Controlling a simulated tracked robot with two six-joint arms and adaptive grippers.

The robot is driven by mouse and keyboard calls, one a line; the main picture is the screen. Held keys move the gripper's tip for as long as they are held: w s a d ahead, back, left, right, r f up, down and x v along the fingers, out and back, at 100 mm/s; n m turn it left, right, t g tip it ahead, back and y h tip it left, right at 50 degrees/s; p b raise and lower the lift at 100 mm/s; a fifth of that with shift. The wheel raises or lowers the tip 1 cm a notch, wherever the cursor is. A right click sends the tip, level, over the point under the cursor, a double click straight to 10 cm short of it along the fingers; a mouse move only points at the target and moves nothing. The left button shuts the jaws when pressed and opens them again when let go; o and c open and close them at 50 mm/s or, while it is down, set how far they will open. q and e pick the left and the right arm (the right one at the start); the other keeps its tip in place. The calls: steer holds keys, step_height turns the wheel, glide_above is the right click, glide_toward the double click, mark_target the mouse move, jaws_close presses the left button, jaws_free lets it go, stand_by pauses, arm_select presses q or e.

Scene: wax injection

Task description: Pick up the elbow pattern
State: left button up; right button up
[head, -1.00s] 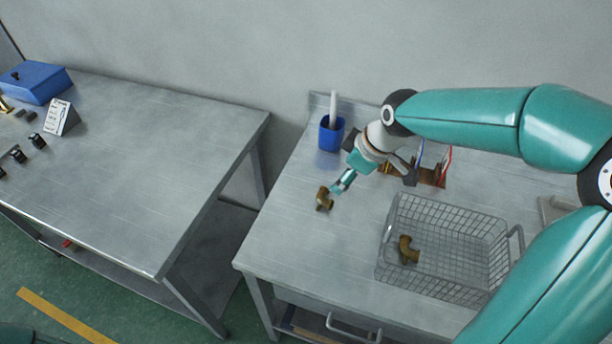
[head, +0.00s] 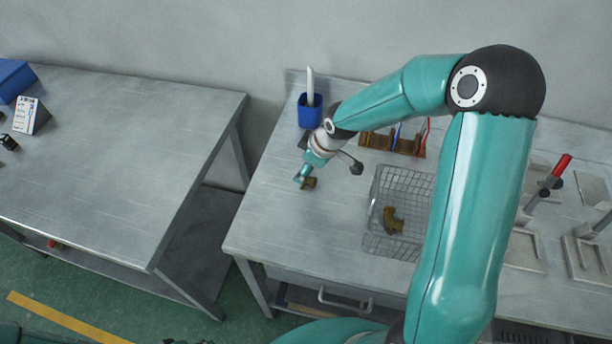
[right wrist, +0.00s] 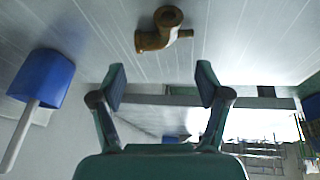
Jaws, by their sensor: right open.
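The brown elbow pattern (head: 311,183) lies on the right metal table, left of the wire basket. It is partly hidden behind my right gripper (head: 301,176) in the head view. The right wrist view shows the elbow pattern (right wrist: 160,31) whole, with a flange and a short side stub. There my right gripper (right wrist: 160,75) is open and empty, its two fingers spread apart. The elbow lies beyond the fingertips, roughly in line with the space between them, and not between the fingers. A second brown elbow piece (head: 392,219) lies in the basket. My left gripper is not seen.
The wire basket (head: 377,240) stands right of the gripper. A blue cup (head: 310,112) with a white stick is behind it, also in the wrist view (right wrist: 45,78). A brown tool rack (head: 377,140) is at the back. The table's front left is clear.

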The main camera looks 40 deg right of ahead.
steer(key=x, duration=0.5)
steer(key=shift+d+p, duration=0.35)
steer(key=shift+p, duration=0.05)
steer(key=shift+r, duration=0.1)
steer(key=c, duration=1.1)
